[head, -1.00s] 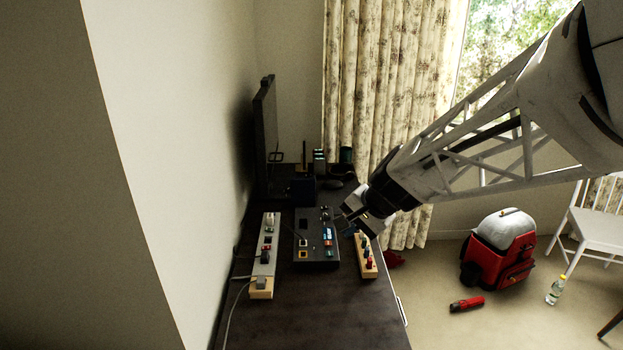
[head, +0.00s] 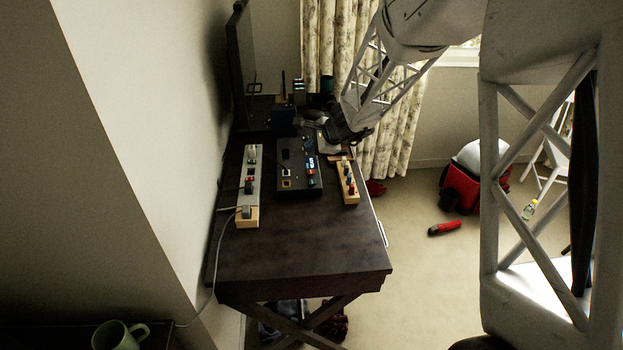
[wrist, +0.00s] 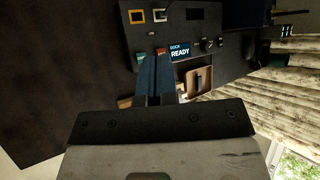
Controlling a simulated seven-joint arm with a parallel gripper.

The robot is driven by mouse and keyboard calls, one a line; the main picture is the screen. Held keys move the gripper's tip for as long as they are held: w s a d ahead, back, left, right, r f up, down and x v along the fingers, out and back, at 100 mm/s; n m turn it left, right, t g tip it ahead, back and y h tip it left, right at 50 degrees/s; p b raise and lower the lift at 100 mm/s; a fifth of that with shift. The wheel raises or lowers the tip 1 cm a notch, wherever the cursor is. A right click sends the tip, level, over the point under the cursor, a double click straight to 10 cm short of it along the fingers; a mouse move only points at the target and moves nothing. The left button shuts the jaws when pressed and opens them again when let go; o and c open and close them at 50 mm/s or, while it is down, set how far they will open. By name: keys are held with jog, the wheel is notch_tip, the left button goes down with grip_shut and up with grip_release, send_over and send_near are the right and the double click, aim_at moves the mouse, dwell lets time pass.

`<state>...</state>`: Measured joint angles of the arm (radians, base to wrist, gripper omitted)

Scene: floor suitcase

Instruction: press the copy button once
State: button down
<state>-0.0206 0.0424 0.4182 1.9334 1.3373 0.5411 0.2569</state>
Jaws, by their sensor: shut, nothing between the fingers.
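A dark console (head: 297,187) lies on the desk, with small red and teal controls and a lit panel reading "DOCK READY" (wrist: 180,51). Two square framed keys show on it, one orange (wrist: 136,16) and one pale (wrist: 160,15). No label reading copy is legible, so I cannot tell which control is the copy button. My gripper (wrist: 156,62) is shut and empty; its fingertips appear beside the red control and the panel in the wrist view. In the head view my gripper (head: 324,148) is at the console's far right end; contact cannot be told.
A monitor (head: 240,70) and small items stand behind. The desk's near part (head: 300,245) is bare.

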aim_at(312, 183)
jog(key=w+f+m, duration=0.3)
jog(key=w+f, duration=0.2)
jog(key=f, duration=0.1)
jog(key=shift+w+t, duration=0.3)
jog(key=shift+d+f, duration=0.1)
jog(key=shift+f, duration=0.1)
jog(key=shift+f, duration=4.3)
jog(key=shift+f, duration=0.8)
jog(key=shift+r, duration=0.8)
jog(key=shift+r, duration=0.1)
dwell(0.3)
jog(key=shift+r, duration=2.4)
